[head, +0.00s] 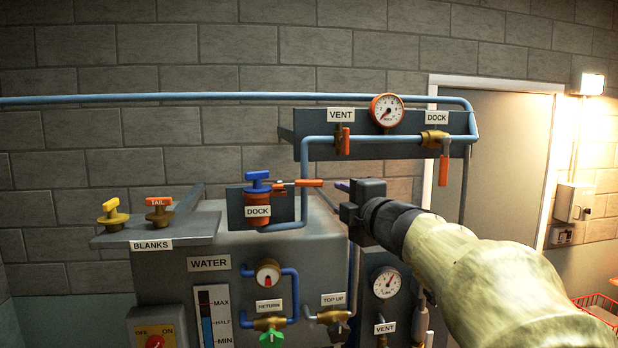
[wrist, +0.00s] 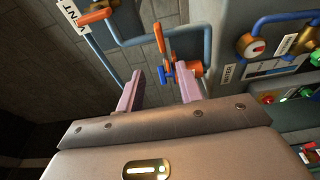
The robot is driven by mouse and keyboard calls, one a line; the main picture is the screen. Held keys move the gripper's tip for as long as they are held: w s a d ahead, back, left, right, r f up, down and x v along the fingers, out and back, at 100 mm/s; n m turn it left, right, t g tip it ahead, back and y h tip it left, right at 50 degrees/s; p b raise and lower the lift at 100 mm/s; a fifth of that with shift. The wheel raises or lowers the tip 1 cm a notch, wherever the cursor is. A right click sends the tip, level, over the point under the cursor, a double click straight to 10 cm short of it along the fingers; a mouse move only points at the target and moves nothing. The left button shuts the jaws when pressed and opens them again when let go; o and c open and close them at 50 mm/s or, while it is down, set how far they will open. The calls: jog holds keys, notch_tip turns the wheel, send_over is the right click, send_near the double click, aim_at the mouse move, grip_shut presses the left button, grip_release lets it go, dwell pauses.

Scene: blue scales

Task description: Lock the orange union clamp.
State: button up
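At the DOCK label, an orange coupling body (head: 257,212) with a blue T-shaped top (head: 258,182) stands upright on a dark bracket. An orange lever (head: 309,183) sticks out level to its right, toward my gripper. I take this to be the union clamp; I cannot tell whether it is locked. In the wrist view the orange lever (wrist: 158,36), blue top (wrist: 168,70) and orange body (wrist: 195,68) show beyond the fingers. My gripper (head: 342,198) is right of the lever, apparently apart from it. Its two pinkish fingers (wrist: 160,72) are open with nothing between them.
Blue pipes (head: 301,170) run from the coupling up to a shelf panel (head: 375,148) with a gauge (head: 386,110) and orange-handled valves. A ledge (head: 190,228) with two blanks is at left. The grey tank (head: 180,275) with gauges lies below.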

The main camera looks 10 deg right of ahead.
aim_at(311, 184)
jog(key=shift+w, duration=0.1)
jog(key=p+x, duration=0.2)
jog(key=x, duration=1.5)
jog(key=shift+w+f+p, duration=0.1)
jog(key=shift+w+p, duration=0.1)
jog(key=shift+p, duration=0.15)
jog(key=shift+s, duration=0.1)
grip_shut()
